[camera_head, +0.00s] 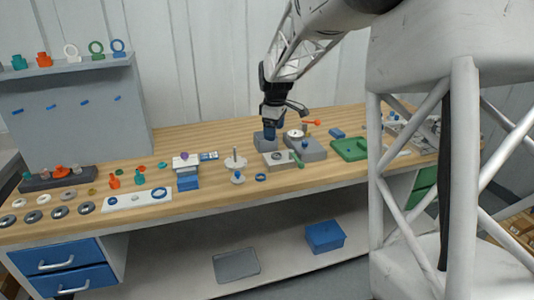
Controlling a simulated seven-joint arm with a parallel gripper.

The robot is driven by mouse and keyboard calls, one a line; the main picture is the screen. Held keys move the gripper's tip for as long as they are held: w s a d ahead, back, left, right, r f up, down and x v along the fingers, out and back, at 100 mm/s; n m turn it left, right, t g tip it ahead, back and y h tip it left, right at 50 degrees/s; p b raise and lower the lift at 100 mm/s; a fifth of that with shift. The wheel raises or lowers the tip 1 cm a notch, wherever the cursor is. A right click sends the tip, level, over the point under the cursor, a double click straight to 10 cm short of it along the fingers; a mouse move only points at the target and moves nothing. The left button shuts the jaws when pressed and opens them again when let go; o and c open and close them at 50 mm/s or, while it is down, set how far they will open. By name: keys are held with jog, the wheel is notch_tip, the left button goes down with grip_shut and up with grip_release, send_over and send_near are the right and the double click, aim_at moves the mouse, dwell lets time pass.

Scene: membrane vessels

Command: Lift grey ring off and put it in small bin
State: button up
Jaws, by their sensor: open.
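My gripper (270,133) is over the back middle of the wooden bench, above a grey block (265,143). Its fingertips are small and dark here, and I see nothing held in it; it is open. I cannot tell for sure that this part is the grey ring. Several grey and metal rings (60,212) lie at the bench's left end. A small blue bin (188,183) stands left of the gripper.
A grey block with a round dial (296,134) stands close right of the gripper. A green tray (349,149) lies farther right. White posts on round bases (235,161) stand to the left. A blue box (325,236) sits on the lower shelf. The bench's front strip is mostly clear.

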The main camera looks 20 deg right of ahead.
aim_at(277, 156)
jog(key=w+d+f+n, duration=0.1)
jog(key=w+d+f, duration=0.1)
jog(key=w+f, duration=0.2)
jog(key=w+d+f+n, duration=0.2)
jog(key=w+f, duration=0.2)
jog(key=w, duration=0.3)
jog(key=w+d+f+n, duration=0.1)
jog(key=w+d+f, duration=0.2)
jog(key=w+f, duration=0.1)
jog(key=shift+w+f+n+g, duration=0.15)
jog(key=shift+w+n+g, duration=0.2)
jog(key=shift+w, duration=0.3)
jog(key=shift+f, duration=0.1)
jog(key=shift+f, duration=1.2)
jog(key=shift+f, duration=0.1)
jog(key=shift+f, duration=2.5)
jog(key=shift+c, duration=0.2)
jog(key=c, duration=0.9)
